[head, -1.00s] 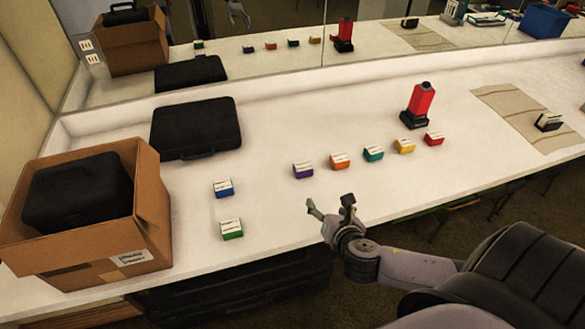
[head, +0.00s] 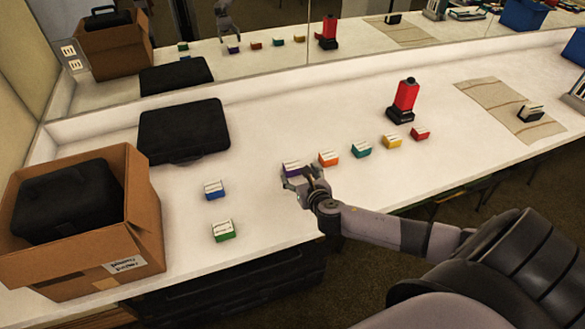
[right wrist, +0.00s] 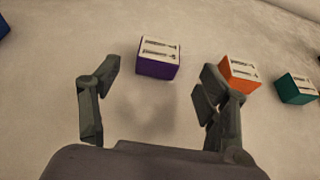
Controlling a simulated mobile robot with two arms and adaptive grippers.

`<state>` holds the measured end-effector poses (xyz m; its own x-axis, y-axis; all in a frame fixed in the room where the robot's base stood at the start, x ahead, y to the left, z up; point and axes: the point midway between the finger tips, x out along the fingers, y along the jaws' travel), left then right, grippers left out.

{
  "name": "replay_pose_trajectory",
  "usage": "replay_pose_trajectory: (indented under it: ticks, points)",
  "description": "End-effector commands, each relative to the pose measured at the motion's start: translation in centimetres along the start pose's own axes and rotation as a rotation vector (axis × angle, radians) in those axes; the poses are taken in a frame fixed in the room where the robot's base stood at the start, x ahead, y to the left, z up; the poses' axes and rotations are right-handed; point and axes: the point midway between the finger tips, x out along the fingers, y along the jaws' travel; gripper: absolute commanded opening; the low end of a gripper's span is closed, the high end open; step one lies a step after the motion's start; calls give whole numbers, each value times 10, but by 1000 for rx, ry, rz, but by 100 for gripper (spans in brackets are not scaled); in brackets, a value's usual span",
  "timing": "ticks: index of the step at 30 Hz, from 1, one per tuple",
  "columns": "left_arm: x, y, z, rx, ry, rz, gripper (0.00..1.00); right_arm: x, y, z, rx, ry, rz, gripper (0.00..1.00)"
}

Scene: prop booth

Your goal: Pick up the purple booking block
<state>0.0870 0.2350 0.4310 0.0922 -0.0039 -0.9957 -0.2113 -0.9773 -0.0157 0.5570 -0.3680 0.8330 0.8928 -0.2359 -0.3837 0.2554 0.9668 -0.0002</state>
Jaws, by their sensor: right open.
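The purple booking block (head: 292,167) sits on the white counter, left of the orange block, with its front partly covered by my right gripper in the head view. In the right wrist view the purple block (right wrist: 158,62) has a white printed top and lies ahead of the fingers, between their lines. My right gripper (head: 302,182) is open and empty just in front of the block. Its two fingers (right wrist: 158,82) are spread wide in the wrist view, apart from the block. My left gripper is not in view.
The orange block (head: 328,158) stands close to the right finger; teal (head: 361,150), yellow (head: 392,142) and red (head: 420,133) blocks continue right. Blue (head: 214,190) and green (head: 223,231) blocks lie left. A cardboard box (head: 140,225), black case (head: 183,132) and red device (head: 404,99) stand around.

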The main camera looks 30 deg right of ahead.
Motion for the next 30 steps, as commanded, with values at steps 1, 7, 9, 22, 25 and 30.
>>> replay_pose_trajectory:
  ticks: [1,7,9,22,25,30]
  points:
    - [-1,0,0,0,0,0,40,4,0,1,1,-1,-1,69]
    - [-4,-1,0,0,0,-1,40,31,1,4,2,-2,-2,69]
    - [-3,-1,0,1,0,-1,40,40,1,2,1,-2,-2,69]
    - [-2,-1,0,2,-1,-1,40,51,1,1,0,0,0,66]
    - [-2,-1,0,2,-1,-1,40,51,1,1,0,0,0,59]
    - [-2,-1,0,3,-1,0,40,51,1,1,0,0,0,48]
